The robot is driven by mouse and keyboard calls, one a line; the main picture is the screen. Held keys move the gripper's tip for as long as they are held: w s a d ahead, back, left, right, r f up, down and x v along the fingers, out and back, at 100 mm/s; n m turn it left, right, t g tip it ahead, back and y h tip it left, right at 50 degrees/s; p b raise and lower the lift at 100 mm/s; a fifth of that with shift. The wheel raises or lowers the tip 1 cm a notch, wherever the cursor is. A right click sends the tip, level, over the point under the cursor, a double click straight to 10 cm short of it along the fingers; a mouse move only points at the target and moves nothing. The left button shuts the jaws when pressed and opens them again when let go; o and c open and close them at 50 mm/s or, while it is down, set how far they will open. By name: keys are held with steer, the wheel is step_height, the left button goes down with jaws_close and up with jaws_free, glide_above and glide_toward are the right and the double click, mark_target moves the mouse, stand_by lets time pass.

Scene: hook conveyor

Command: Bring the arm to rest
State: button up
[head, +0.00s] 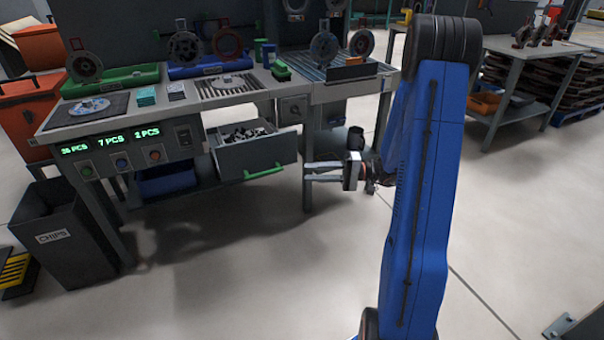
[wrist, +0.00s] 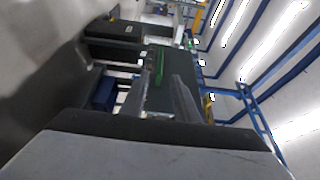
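My gripper (head: 308,172) is in the head view, to the right of the open drawer and in front of the workbench. Its two fingers point left, with a gap between them and nothing held. In the wrist view my gripper (wrist: 162,80) also shows two spread, empty fingers. The drawer's green handle (wrist: 160,66) appears beyond and between the fingertips there. My blue arm stands upright at the right of the head view and hides part of the floor and background.
The drawer (head: 258,158) is pulled out and holds small metal parts; its green handle (head: 264,172) faces forward. The workbench (head: 180,108) carries green and blue trays with round parts. A dark bin (head: 68,240) stands at lower left. The floor (head: 240,290) in front is clear.

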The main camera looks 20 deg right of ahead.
steer(key=shift+s+d, duration=0.25)
steer(key=shift+d, duration=0.3)
steer(key=shift+a, duration=0.1)
steer(key=s+a+r+n+g+h, duration=0.2)
steer(key=s+a+r+g+h, duration=0.15)
steer(key=s+a, duration=0.45)
steer(key=s+a+r+n+g+h, duration=0.2)
steer(key=s+a+r+g+h, duration=0.25)
steer(key=s, duration=0.55)
steer(key=s+d+r+t+h, duration=0.1)
steer(key=s+r+t+h, duration=0.1)
steer(key=s, duration=0.4)
steer(key=s+d+r+t+h, duration=0.1)
steer(key=s+d+t+h, duration=0.1)
steer(key=s+h, duration=0.4)
steer(key=shift+s+d+r+n+t+h, duration=0.2)
steer(key=shift+s+r+n+t+h, duration=0.15)
steer(key=shift+t, duration=0.55)
